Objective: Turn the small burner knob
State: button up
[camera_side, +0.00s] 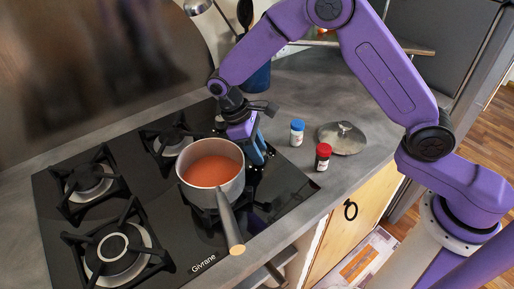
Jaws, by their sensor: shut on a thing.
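The black glass hob (200,250) has several gas burners under black grates. My gripper (259,159), with blue fingers, points down at the right part of the hob, just right of the saucepan. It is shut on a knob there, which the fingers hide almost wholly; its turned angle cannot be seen. A saucepan (238,190) of orange-red soup stands on the front right burner, its wooden-ended handle (234,236) pointing toward the front edge.
A blue-capped jar (297,133), a red-capped jar (322,157) and a metal lid (342,138) are on the grey counter right of the hob. A blue utensil holder (258,78) stands behind my gripper. The left burners are bare.

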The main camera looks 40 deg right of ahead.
jog(key=shift+n, duration=0.3)
jog(key=o, duration=1)
jog(key=shift+o, duration=0.2)
jog(key=shift+r, duration=0.15)
jog(key=v, duration=1.7)
jog(key=shift+a, duration=0.25)
jog(key=shift+s+r, duration=0.1)
jog(key=shift+s, duration=0.05)
